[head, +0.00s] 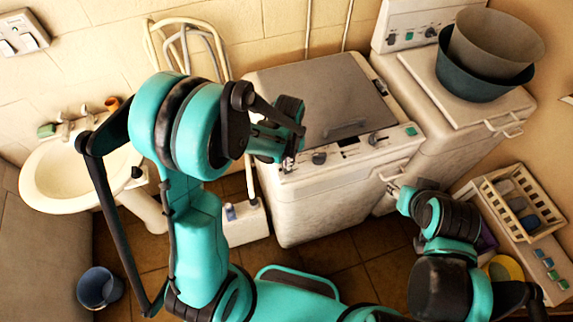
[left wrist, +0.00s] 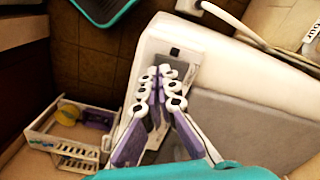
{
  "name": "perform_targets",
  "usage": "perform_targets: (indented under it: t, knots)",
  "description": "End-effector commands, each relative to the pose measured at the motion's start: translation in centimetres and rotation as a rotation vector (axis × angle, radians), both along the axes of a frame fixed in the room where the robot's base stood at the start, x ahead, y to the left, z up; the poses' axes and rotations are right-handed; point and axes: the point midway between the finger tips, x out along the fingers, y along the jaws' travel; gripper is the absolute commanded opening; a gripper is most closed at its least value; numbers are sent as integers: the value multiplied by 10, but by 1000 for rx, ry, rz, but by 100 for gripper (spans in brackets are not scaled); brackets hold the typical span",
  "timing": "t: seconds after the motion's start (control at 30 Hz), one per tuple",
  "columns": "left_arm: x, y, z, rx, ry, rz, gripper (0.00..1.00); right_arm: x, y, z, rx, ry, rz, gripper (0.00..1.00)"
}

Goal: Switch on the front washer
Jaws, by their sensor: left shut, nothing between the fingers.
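The front washer (head: 330,200) is a white box with a grey lid (head: 318,95), and its control panel (head: 350,150) runs along the front top edge. The panel has dark knobs, one on the left (head: 319,158) and one on the right (head: 373,139), and a small green button (head: 410,130) at the right end. My left gripper (head: 287,163) is shut and empty at the panel's left end. In the left wrist view its fingertips (left wrist: 165,72) meet over the panel, partly hiding a dark recessed part (left wrist: 180,55); contact is unclear. My right gripper (head: 390,184) is by the washer's right front side; its opening is unclear.
A second washer (head: 460,90) behind right carries stacked basins (head: 490,55). A washbasin (head: 75,175) is at left, with a blue bucket (head: 100,287) on the floor. A white container (head: 245,222) stands left of the front washer. A crate (head: 520,200) stands at right.

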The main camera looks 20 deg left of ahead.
Motion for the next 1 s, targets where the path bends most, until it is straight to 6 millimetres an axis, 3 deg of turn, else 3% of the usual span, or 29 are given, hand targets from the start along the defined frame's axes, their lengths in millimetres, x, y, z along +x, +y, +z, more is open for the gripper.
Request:
perform_targets:
  t: [1.0]
  knots:
    - [0,0,-6,0,0,0,0,0,0,-6,0,0,0,40]
